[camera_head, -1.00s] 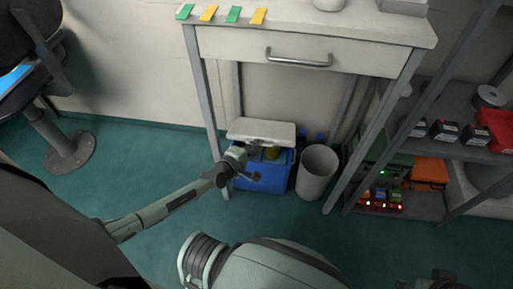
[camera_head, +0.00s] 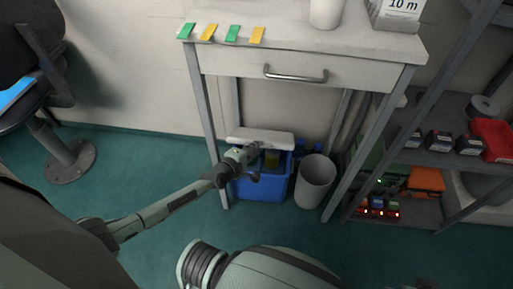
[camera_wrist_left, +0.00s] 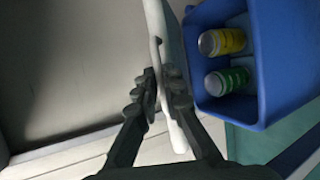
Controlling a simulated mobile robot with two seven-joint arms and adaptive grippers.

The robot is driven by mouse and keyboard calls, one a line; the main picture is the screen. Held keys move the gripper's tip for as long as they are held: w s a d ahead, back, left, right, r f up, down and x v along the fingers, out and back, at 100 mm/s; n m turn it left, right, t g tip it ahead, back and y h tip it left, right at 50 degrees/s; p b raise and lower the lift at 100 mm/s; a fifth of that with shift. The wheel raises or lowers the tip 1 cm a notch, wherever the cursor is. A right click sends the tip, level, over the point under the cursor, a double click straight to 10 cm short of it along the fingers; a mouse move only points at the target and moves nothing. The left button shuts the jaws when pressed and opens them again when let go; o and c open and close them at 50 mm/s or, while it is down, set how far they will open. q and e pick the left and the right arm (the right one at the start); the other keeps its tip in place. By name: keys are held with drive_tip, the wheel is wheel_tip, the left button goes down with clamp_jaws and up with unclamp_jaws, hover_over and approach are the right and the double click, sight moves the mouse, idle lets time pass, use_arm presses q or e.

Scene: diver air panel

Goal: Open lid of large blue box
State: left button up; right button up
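The large blue box (camera_head: 262,187) stands on the floor under the desk. Its white lid (camera_head: 280,138) is raised at the back, leaving the box open. In the left wrist view the lid (camera_wrist_left: 172,52) shows nearly edge-on beside the blue box (camera_wrist_left: 278,60). My right gripper is not visible.
A grey bin (camera_head: 314,182) stands close to the box's right side. The desk (camera_head: 310,46) with its drawer is above. A shelf rack (camera_head: 425,160) with several items is at the right. A chair (camera_head: 35,90) is at the left. Teal floor in front is free.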

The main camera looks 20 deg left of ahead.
use_arm(q)
drive_tip(key=o, duration=0.4)
drive_tip(key=v, duration=1.2)
drive_tip(key=shift+s, duration=0.1)
